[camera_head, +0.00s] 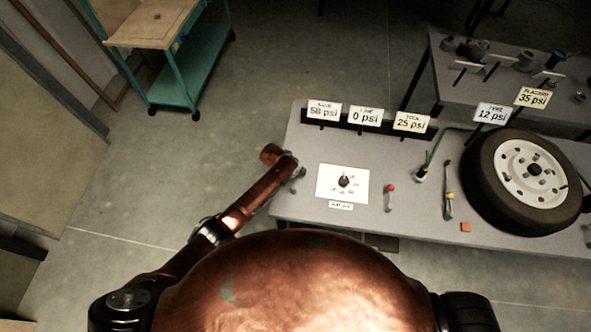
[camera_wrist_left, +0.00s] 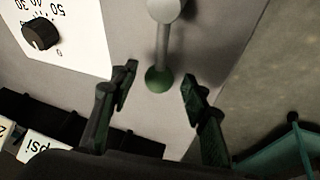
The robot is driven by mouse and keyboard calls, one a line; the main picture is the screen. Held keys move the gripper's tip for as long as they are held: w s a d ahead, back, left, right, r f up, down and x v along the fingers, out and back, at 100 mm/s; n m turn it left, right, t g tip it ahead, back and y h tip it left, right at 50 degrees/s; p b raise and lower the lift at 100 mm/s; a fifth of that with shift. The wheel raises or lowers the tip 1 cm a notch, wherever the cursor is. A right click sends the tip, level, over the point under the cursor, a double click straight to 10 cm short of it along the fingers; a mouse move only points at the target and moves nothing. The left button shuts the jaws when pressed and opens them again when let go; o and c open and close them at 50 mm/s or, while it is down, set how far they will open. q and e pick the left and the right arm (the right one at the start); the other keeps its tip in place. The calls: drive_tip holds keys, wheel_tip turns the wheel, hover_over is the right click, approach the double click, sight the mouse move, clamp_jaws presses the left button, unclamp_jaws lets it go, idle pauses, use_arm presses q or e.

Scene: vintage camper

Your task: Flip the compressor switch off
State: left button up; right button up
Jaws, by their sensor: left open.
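A small lever with a grey stem and a green ball end (camera_wrist_left: 158,80) shows in the left wrist view, its round grey base (camera_wrist_left: 165,9) at the top edge. My left gripper (camera_wrist_left: 159,84) is open, one finger on each side of the green ball, with gaps on both sides. In the head view my left gripper (camera_head: 285,163) is at the bench's left edge and mostly hides this lever. A second lever with a red ball (camera_head: 389,189) stands right of the dial panel (camera_head: 329,173). I cannot read a label marking either as the compressor switch. My right gripper is out of view.
The bench (camera_head: 420,205) holds a black dial knob (camera_wrist_left: 40,35), psi cards such as the 0 psi card (camera_head: 366,116), a tyre gauge (camera_head: 449,205), an orange block (camera_head: 466,227) and a wheel (camera_head: 528,180). A teal cart (camera_head: 190,70) stands at far left. Floor left of the bench is clear.

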use_arm(q)
drive_tip(key=v, duration=1.2)
idle(0.4)
